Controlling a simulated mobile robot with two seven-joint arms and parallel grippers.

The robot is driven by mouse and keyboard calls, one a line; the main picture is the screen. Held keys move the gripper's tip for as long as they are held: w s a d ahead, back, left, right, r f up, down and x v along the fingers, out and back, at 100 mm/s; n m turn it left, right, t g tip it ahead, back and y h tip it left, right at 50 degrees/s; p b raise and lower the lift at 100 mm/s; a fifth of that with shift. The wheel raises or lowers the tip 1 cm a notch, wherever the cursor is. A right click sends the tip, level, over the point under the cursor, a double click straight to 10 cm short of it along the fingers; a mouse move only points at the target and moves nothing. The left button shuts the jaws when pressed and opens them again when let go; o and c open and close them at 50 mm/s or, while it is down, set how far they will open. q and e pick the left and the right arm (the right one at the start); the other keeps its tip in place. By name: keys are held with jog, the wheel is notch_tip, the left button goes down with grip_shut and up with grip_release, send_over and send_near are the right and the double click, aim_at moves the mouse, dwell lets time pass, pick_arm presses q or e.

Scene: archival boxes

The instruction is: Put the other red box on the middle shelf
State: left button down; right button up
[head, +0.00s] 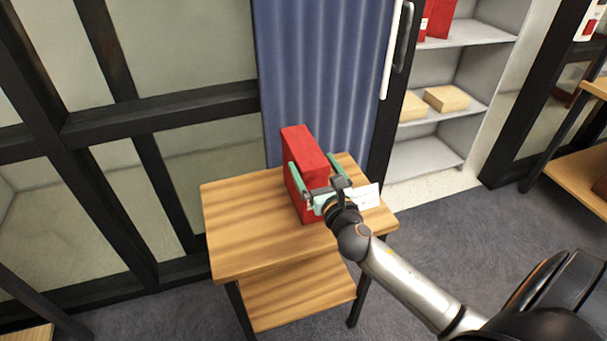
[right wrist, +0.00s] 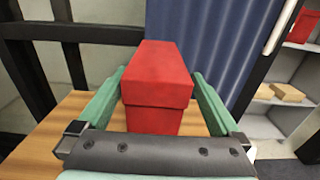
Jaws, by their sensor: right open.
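A red box (head: 303,173) stands upright on a small wooden table (head: 240,235). My right gripper (head: 312,170) is open, with its green fingers on either side of the box. In the right wrist view the red box (right wrist: 158,88) stands between the two fingers, with a gap showing on each side. A shelf unit (head: 430,155) stands at the back right; its middle shelf (head: 448,112) holds tan boxes (head: 446,98). Another red box (head: 440,18) is on the shelf above. My left gripper is not in view.
A white paper or card (head: 366,196) lies at the table's right edge, partly behind my gripper. A blue curtain-like panel (head: 320,70) and a white handle (head: 392,50) stand behind the table. Dark framed glass panels (head: 180,50) are at left. Another wooden shelf (head: 575,180) is at far right.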

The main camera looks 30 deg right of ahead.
aim_at(304, 154)
jog(key=shift+a+f+x, duration=0.1)
jog(key=shift+a+x, duration=0.05)
jog(key=shift+x, duration=1.2)
jog(key=shift+a+f+x, duration=0.1)
jog(key=shift+f+x, duration=0.05)
jog(key=shift+x, duration=1.15)
jog(key=shift+w, duration=0.1)
grip_shut()
jog(key=shift+r, duration=0.15)
